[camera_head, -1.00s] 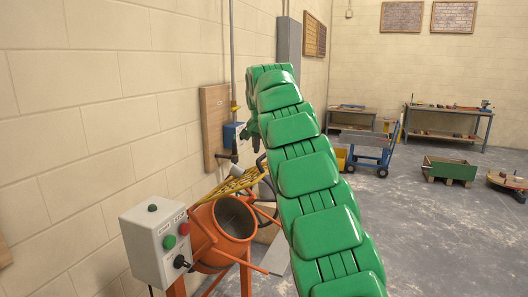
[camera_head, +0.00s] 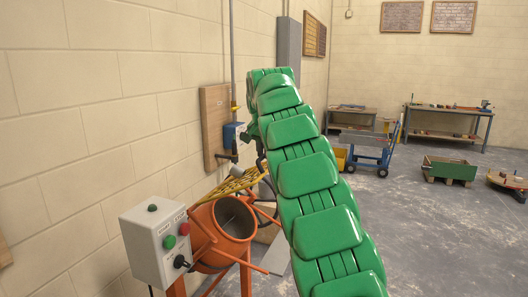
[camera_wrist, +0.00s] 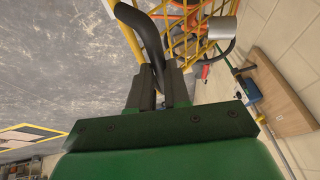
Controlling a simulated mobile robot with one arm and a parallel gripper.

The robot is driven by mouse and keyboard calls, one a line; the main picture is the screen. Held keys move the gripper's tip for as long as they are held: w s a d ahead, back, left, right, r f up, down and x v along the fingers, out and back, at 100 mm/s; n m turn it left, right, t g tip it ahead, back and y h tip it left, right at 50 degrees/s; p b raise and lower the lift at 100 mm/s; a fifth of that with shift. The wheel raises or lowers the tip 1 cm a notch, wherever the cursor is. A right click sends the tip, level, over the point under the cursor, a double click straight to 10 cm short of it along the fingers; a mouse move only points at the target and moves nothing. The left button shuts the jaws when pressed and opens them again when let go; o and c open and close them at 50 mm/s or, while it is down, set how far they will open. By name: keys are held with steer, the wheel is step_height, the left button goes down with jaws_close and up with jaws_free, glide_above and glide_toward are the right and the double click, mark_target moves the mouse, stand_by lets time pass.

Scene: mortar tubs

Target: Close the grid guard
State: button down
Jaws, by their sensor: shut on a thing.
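The yellow grid guard (camera_head: 232,184) stands raised above and behind the mouth of the orange mixer drum (camera_head: 236,217), so the mouth is uncovered. In the wrist view, the guard's yellow bars (camera_wrist: 185,45) show at the top, with a curved black handle (camera_wrist: 150,35) beside them. My gripper (camera_wrist: 160,72) is shut on this black handle. In the head view, my green arm hides most of the gripper and part of the guard.
A grey control box (camera_head: 155,245) with buttons stands left of the drum. A wooden board (camera_head: 214,125) with a blue box (camera_head: 233,135) is on the wall behind.

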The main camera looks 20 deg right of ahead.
steer(key=shift+s+d+f, duration=0.1)
steer(key=shift+s+f, duration=0.05)
steer(key=shift+f, duration=0.1)
steer(key=s+d+f+t+y, duration=0.1)
steer(key=f, duration=0.9)
steer(key=s+d+f+m+t+y, duration=0.1)
steer(key=f+t+y, duration=0.1)
steer(key=f, duration=0.8)
steer(key=s+d+f+t+y, duration=0.1)
steer(key=f+t, duration=0.1)
steer(key=f, duration=0.9)
steer(key=shift+s+d+m+y, duration=0.2)
steer(key=shift+d+m+y, duration=0.1)
steer(key=shift+m+y, duration=0.1)
steer(key=shift+w+a+f, duration=0.2)
steer(key=shift+a+f, duration=0.05)
steer(key=shift+f, duration=0.5)
steer(key=shift+a, duration=0.1)
steer(key=c, duration=1.1)
jaws_free()
steer(key=shift+f, duration=0.1)
steer(key=shift+w+r+t, duration=0.15)
steer(key=shift+r+t, duration=0.15)
steer(key=shift+r, duration=0.1)
